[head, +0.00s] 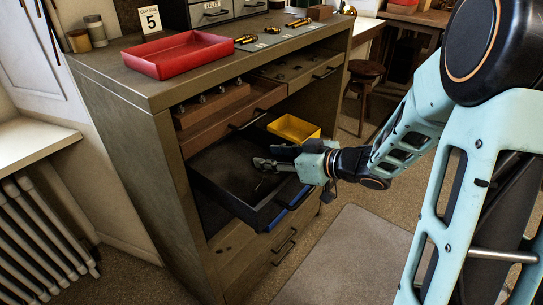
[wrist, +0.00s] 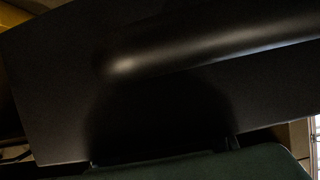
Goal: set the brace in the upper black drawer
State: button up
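A black drawer (head: 222,196) is pulled out of the cabinet in the middle of the head view. Its inside is dark. My gripper (head: 258,164) reaches in from the right, over the drawer's right part, with its fingertips pointing left. A thin pale line (head: 260,184) shows just below the fingertips. It may be the brace, but it is too small to tell, and I cannot tell whether it is held or lies in the drawer. The wrist view shows mostly a dark surface (wrist: 50,90) and a rounded dark shape (wrist: 210,40). No brace can be made out there.
A wooden drawer (head: 225,115) with small parts is open above the black one. A yellow tray (head: 294,128) stands to its right. A red tray (head: 178,54) and several tools lie on the cabinet top (head: 130,85). A stool (head: 366,70) stands behind at the right.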

jog(key=shift+s+f, duration=0.15)
jog(key=shift+s, duration=0.05)
jog(key=shift+s+d+r+p, duration=0.1)
jog(key=shift+d+r+p, duration=0.1)
jog(key=shift+r, duration=0.2)
jog(key=shift+d+r+p, duration=0.1)
jog(key=shift+r+p, duration=0.1)
jog(key=shift+r, duration=0.2)
jog(key=p+v, duration=0.2)
jog(key=v, duration=0.8)
jog(key=shift+r, duration=0.15)
jog(key=shift+s+d+r, duration=0.15)
jog(key=shift+s+d, duration=0.2)
jog(key=shift+d, duration=0.05)
